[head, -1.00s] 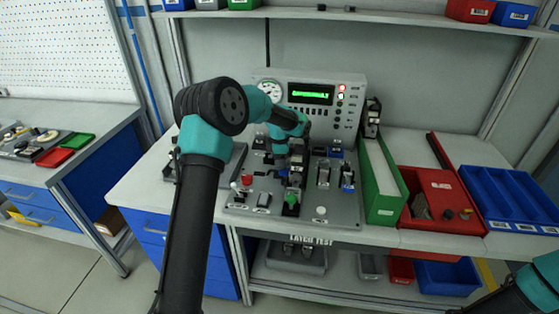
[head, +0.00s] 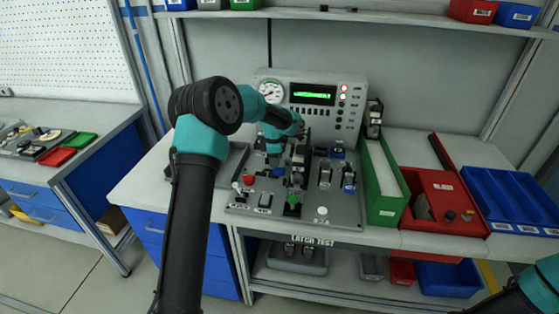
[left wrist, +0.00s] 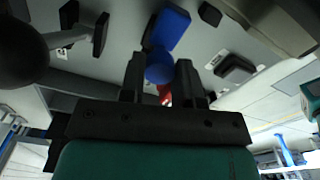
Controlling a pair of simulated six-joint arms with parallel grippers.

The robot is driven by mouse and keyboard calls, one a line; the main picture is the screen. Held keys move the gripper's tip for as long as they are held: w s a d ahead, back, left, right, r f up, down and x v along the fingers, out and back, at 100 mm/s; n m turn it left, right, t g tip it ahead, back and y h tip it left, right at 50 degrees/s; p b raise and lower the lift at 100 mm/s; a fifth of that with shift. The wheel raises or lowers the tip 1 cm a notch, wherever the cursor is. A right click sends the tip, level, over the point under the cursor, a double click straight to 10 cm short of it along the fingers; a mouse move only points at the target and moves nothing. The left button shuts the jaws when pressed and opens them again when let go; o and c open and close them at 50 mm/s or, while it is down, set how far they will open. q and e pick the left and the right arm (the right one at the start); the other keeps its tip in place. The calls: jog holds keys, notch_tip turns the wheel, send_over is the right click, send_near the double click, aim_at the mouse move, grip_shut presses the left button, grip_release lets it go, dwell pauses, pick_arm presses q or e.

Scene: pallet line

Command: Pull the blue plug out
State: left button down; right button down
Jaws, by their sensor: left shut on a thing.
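My left gripper (head: 297,166) reaches down over the grey test panel (head: 249,211). In the left wrist view its two dark fingers (left wrist: 161,82) are shut on the rounded end of the blue plug (left wrist: 169,30). The plug's blocky blue body extends beyond the fingertips towards the panel. I cannot tell whether it is still seated. In the head view the arm and gripper mostly hide that spot. My right gripper is out of view; only part of my right arm shows at the lower right.
A green knob (head: 292,201), a red button (head: 248,180) and several switches crowd the panel. Behind it stands a console with a lit display (head: 312,94). A green bin (head: 384,208), a red bin (head: 468,222) and a blue tray (head: 536,226) stand to the right.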

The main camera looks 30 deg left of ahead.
pick_arm(q)
jog(key=shift+a, duration=0.2)
jog(key=c, duration=0.8)
grip_release()
notch_tip(320, 180, up, 18)
jog(key=shift+f, duration=0.25)
dwell(0.3)
